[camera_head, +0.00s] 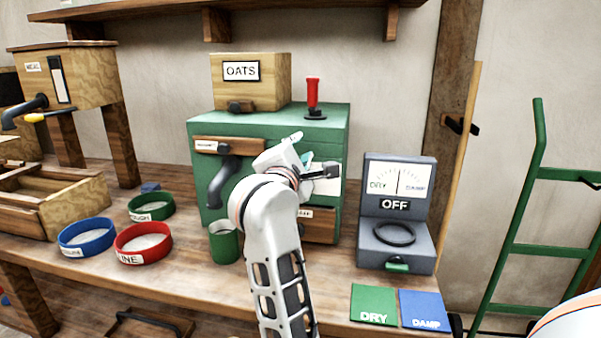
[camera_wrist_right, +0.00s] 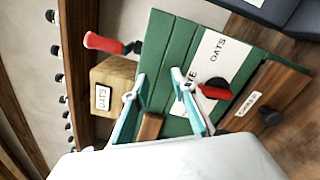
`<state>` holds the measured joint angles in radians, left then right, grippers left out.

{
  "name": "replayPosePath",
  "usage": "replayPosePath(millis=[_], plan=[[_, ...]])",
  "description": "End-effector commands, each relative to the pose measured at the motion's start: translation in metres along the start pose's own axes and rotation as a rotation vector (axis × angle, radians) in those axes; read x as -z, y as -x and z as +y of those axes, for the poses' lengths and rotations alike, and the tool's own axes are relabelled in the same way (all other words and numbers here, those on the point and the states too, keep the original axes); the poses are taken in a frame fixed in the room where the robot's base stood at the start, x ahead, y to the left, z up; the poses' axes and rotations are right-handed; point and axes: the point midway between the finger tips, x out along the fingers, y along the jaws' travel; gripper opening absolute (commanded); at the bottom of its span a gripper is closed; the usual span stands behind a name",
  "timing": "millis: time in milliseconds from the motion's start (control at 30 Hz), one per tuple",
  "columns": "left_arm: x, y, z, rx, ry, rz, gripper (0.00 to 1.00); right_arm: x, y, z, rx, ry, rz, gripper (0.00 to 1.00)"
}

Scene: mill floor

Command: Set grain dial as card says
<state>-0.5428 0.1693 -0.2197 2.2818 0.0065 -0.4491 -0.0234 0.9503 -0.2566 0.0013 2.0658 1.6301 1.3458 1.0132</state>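The green mill (camera_head: 330,125) stands on the bench with a wooden OATS box (camera_head: 235,85) on top. A white plate (camera_head: 327,182) on its front is partly hidden by my right gripper (camera_head: 308,150) in the head view. My right gripper (camera_wrist_right: 155,88) is open and empty, one finger close beside the dial; contact cannot be told. My left gripper is not in view.
A red-handled lever (camera_head: 313,95) stands on the mill. A grey DRY/DAMP meter marked OFF (camera_head: 398,205) is to the right, with a green DRY card (camera_head: 373,300) and blue DAMP card (camera_head: 422,305) before it. Round sieves (camera_head: 143,245) and a green cup (camera_head: 223,245) lie left.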

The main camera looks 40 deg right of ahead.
Motion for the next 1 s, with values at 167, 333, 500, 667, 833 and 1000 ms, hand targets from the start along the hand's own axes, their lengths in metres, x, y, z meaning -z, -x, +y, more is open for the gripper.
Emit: replayPosePath(millis=[167,333,500,667,833,1000], plan=[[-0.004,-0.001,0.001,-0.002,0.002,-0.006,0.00,0.004,-0.002,-0.004,0.010,0.007,0.006,0.26],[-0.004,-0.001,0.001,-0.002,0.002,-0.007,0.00,0.005,-0.002,-0.005,0.012,0.008,0.007,0.26],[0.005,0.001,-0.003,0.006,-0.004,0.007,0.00,0.005,0.004,-0.007,0.013,0.111,0.005,0.26],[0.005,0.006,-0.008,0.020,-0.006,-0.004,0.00,0.011,0.025,-0.019,0.013,0.439,-0.002,0.26],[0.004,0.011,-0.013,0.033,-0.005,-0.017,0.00,0.025,0.051,-0.046,0.012,0.834,0.000,0.26],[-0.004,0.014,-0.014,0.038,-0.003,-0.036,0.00,0.037,0.069,-0.069,0.008,1.090,0.009,0.26]])
